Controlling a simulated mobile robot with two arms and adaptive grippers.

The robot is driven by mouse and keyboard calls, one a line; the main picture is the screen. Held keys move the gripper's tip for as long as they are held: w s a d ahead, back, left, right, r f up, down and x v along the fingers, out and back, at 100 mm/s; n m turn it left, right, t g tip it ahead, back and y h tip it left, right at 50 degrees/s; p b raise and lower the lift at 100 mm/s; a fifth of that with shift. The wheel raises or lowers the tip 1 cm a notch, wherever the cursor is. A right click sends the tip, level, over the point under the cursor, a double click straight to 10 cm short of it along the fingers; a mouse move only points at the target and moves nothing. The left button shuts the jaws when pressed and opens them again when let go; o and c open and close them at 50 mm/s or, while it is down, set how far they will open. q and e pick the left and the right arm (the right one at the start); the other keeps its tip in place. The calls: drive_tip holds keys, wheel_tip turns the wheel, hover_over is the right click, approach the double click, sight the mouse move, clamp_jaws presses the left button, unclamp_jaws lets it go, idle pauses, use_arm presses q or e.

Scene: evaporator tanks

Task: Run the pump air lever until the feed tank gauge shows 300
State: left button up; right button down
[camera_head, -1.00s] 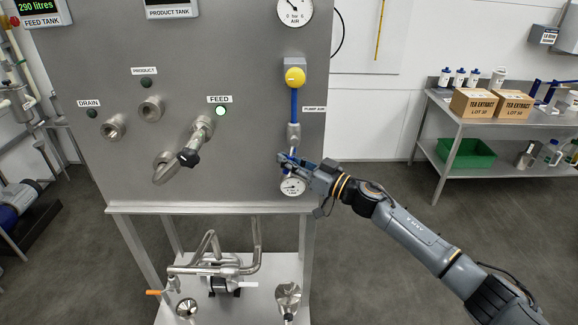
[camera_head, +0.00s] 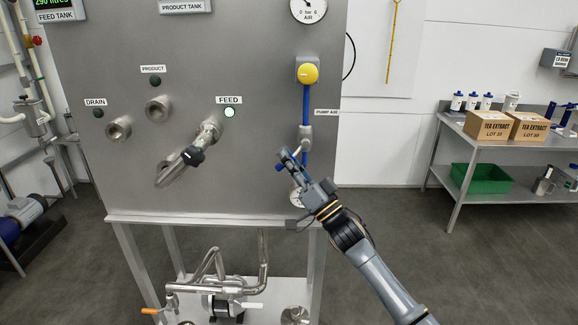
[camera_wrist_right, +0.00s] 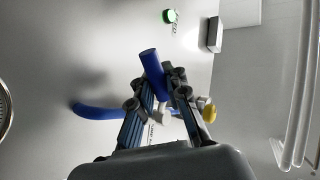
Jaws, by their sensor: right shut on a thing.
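The pump air lever has a pale arm and a blue grip (camera_wrist_right: 152,62). It sits on the valve (camera_head: 305,133) below the yellow knob on the panel's right side. In the head view the lever slants down and left from the valve, partly hidden by my fingers. My right gripper (camera_head: 287,157) is shut on the lever; the wrist view shows the blue grip between both fingers (camera_wrist_right: 157,92). The feed tank gauge (camera_head: 56,4) is a dark display with green digits, cut by the top edge; it appears to read about 290 litres. My left gripper is not in view.
A small round gauge (camera_head: 297,197) is below the valve, partly covered by my gripper. A bench with boxes (camera_head: 489,124) is at right.

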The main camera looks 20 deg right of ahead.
drive_tip(key=shift+f, duration=0.3)
drive_tip(key=c, duration=1.3)
unclamp_jaws()
drive_tip(key=shift+s, duration=0.1)
drive_tip(key=shift+c, duration=0.2)
drive_tip(key=shift+r, duration=0.2)
drive_tip(key=v, duration=1.2)
idle(4.3)
